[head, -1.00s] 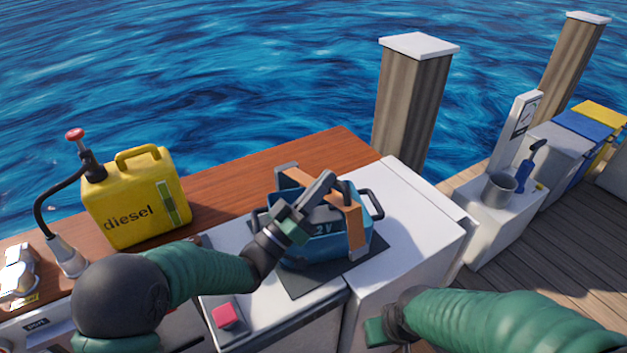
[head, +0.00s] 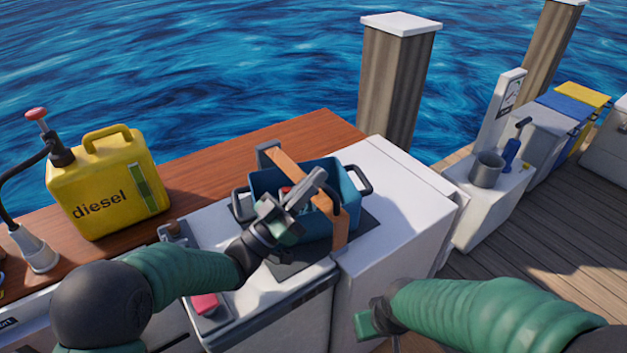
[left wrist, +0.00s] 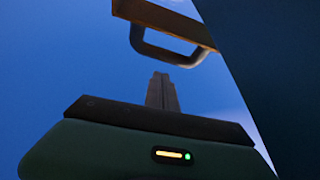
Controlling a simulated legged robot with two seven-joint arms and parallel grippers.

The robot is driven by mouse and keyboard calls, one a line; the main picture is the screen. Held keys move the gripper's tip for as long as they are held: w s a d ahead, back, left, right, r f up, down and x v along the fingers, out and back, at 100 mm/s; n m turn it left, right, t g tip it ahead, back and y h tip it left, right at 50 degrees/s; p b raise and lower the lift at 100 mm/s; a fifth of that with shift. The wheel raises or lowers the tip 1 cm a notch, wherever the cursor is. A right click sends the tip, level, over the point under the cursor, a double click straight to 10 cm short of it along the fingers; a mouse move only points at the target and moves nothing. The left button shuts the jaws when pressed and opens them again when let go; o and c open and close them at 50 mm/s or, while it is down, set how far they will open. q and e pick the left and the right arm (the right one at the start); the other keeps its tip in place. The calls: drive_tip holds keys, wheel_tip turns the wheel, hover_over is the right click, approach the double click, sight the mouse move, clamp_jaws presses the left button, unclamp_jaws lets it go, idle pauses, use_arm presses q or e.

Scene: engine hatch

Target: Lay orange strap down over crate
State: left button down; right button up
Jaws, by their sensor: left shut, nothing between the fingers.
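The blue crate (head: 345,183) with dark side handles sits on a dark mat on the white housing. The orange strap (head: 290,170) runs over the crate from a grey bracket at the back left, and its end hangs down over the front side. My left gripper (head: 317,176) is shut and empty, over the crate's front beside the strap, hiding part of the crate's inside. In the left wrist view its finger (left wrist: 161,92) points toward an orange-brown strap-like piece and a dark loop. My right gripper (head: 375,322) is low at the front, away from the crate; its fingers are unclear.
A yellow diesel can (head: 105,185) stands on the wooden top to the left. A red button (head: 205,303) is on the housing's front left. A grey mug (head: 487,170) stands on a white pedestal to the right. Wooden posts and water lie behind.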

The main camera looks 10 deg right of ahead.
use_arm(q)
drive_tip(key=s+a+r+p, duration=0.1)
drive_tip(key=s+r, duration=0.1)
drive_tip(key=s, duration=0.6)
drive_tip(key=s+a+r+p, duration=0.1)
drive_tip(key=s+a+r, duration=0.1)
drive_tip(key=s, duration=0.5)
drive_tip(key=shift+s+r+p, duration=0.35)
drive_tip(key=shift+p, duration=0.05)
